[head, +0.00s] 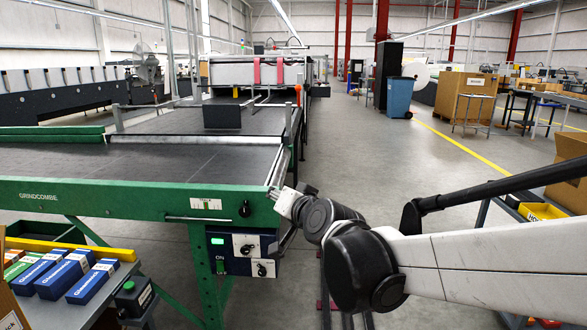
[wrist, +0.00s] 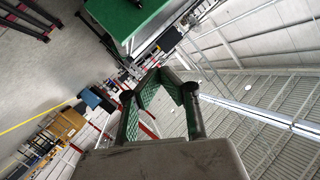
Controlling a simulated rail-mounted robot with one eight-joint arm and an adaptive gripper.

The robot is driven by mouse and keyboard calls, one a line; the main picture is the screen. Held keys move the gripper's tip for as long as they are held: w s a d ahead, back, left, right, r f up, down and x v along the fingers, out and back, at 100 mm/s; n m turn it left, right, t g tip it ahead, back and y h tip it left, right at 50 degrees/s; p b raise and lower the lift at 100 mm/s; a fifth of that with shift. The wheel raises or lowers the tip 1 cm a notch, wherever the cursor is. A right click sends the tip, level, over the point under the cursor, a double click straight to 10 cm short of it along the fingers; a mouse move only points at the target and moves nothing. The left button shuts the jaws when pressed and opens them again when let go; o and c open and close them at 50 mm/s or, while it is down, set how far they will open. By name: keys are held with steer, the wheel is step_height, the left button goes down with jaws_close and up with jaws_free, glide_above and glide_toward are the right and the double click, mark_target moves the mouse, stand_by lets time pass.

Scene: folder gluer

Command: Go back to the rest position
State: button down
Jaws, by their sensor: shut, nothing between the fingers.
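My gripper (wrist: 162,74) shows in the wrist view with its two green-padded fingers converging at the tips, shut and with nothing held. In the head view my arm reaches in from the right, and its wrist end is beside the right front corner of the green-framed conveyor table (head: 130,201). The fingers are too small to make out clearly there. I cannot tell whether the arm touches the table corner. The wrist view is tilted, with the roof on the right and the floor on the left.
A control panel (head: 241,254) with a lit green display hangs under the table corner, close to my arm. Blue-and-white cartons (head: 92,281) lie on a side table at lower left. A yellow bin (head: 541,211) and cardboard box stand at right. The central aisle floor is clear.

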steer(key=s+d+f+n+g+h, duration=0.1)
steer(key=s+d+f+g+h, duration=0.35)
steer(key=s+d, duration=0.85)
steer(key=s+d+f+n+g+h, duration=0.1)
steer(key=s+d+f+g+h, duration=0.1)
steer(key=s+d+f, duration=0.85)
steer(key=s+r+p, duration=0.2)
steer(key=r+p, duration=0.5)
steer(key=r, duration=0.1)
steer(key=s+r+p, duration=0.2)
steer(key=r+p, duration=0.6)
steer(key=r, duration=0.1)
steer(key=shift+s+r, duration=0.25)
steer(key=shift+s, duration=0.15)
